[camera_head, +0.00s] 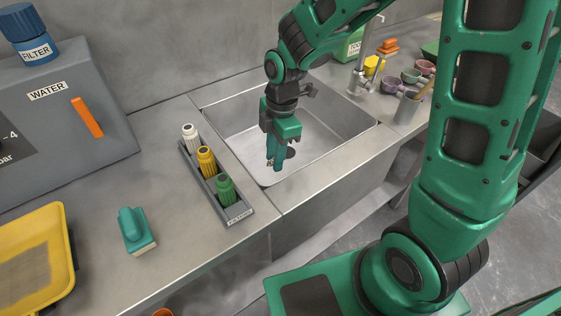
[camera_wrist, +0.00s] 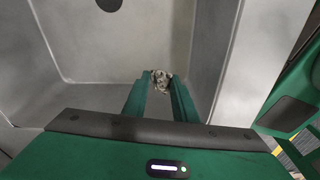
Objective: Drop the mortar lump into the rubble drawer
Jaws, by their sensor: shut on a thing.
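The mortar lump (camera_wrist: 161,79) is a small, rough, grey-brown piece between the tips of my green fingers in the wrist view. My gripper (camera_wrist: 160,84) is shut on it. In the head view my gripper (camera_head: 271,162) points down over the steel sink basin (camera_head: 237,151), near its front left part; the lump is too small to make out clearly there. I cannot make out a rubble drawer in either view.
A rack (camera_head: 240,213) with white, yellow and green bottles stands left of the sink. Left of it are a teal-handled brush (camera_head: 134,230) and a yellow tray (camera_head: 66,251). A tap (camera_head: 364,75) and several small bowls (camera_head: 411,76) stand at the right.

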